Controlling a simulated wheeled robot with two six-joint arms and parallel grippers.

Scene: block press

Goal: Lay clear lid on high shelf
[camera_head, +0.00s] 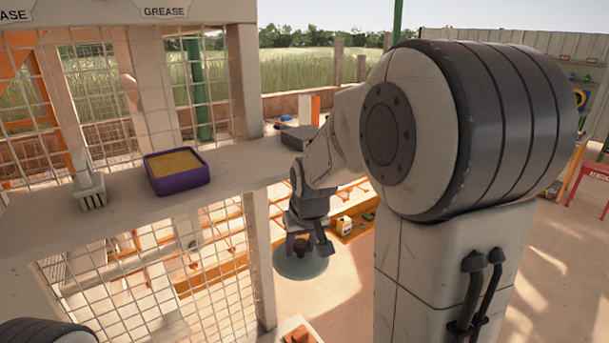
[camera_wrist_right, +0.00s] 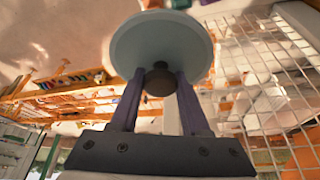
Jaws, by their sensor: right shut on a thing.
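The clear lid (camera_head: 299,266) is a round, pale, see-through disc with a dark knob (camera_wrist_right: 159,80). My right gripper (camera_head: 301,242) is shut on the knob, and the lid hangs flat under it in the air. In the right wrist view the lid (camera_wrist_right: 163,42) fills the top middle, beyond the two fingers (camera_wrist_right: 158,92). The high shelf (camera_head: 232,163) is the pale ledge along the grid wall. In the head view the lid shows lower than the shelf, near its right part. My left gripper is out of view.
On the shelf stand a purple tub with yellow contents (camera_head: 177,171), a pale brush (camera_head: 89,188) and a grey box (camera_head: 298,137) toward the far end. The shelf between tub and box is bare. A wire grid (camera_head: 205,255) runs below the shelf.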

